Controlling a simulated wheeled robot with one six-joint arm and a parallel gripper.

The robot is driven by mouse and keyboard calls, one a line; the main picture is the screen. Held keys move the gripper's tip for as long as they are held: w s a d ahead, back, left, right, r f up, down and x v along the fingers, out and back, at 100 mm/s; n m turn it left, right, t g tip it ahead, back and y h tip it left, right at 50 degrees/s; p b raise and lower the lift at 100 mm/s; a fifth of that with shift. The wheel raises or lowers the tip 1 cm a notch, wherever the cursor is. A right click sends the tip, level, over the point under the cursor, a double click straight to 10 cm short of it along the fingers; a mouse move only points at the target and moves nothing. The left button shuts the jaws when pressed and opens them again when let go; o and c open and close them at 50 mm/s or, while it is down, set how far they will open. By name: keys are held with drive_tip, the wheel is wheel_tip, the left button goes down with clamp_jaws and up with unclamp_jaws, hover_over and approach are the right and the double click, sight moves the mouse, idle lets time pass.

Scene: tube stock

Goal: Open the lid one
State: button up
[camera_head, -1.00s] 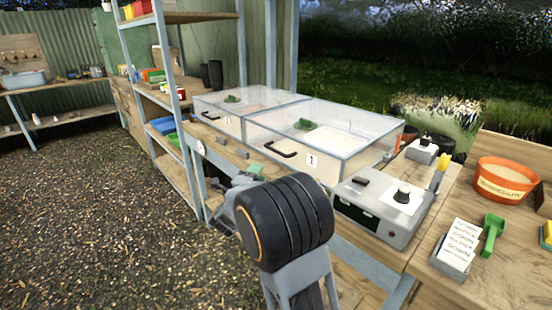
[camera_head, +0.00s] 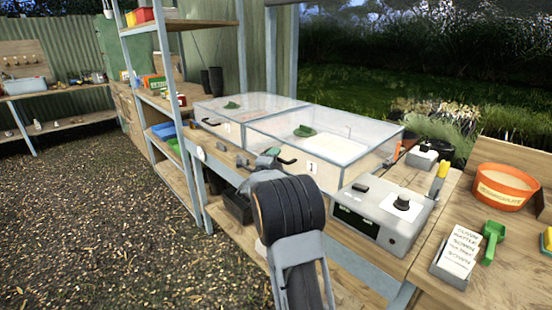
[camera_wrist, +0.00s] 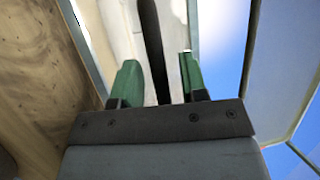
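Lid one (camera_head: 345,127) is the clear, grey-framed cover of the bigger box marked 1 (camera_head: 312,167); it lies shut. Its dark handle (camera_head: 287,161) is on the front side, left of the number. My gripper (camera_head: 271,154) is at the handle's left end, partly hidden by my arm. In the wrist view, the green fingers of my gripper (camera_wrist: 160,70) are apart. The dark handle bar (camera_wrist: 154,50) runs between them with gaps on both sides. I see no contact.
A second clear-lidded box (camera_head: 230,118) adjoins on the left. A grey control box (camera_head: 383,214) with a knob stands close on the right. A shelf post (camera_head: 180,95) rises at the left. The gravel floor (camera_head: 90,200) is open.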

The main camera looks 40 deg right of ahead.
drive_tip(key=shift+d, duration=0.1)
clamp_jaws()
idle(0.4)
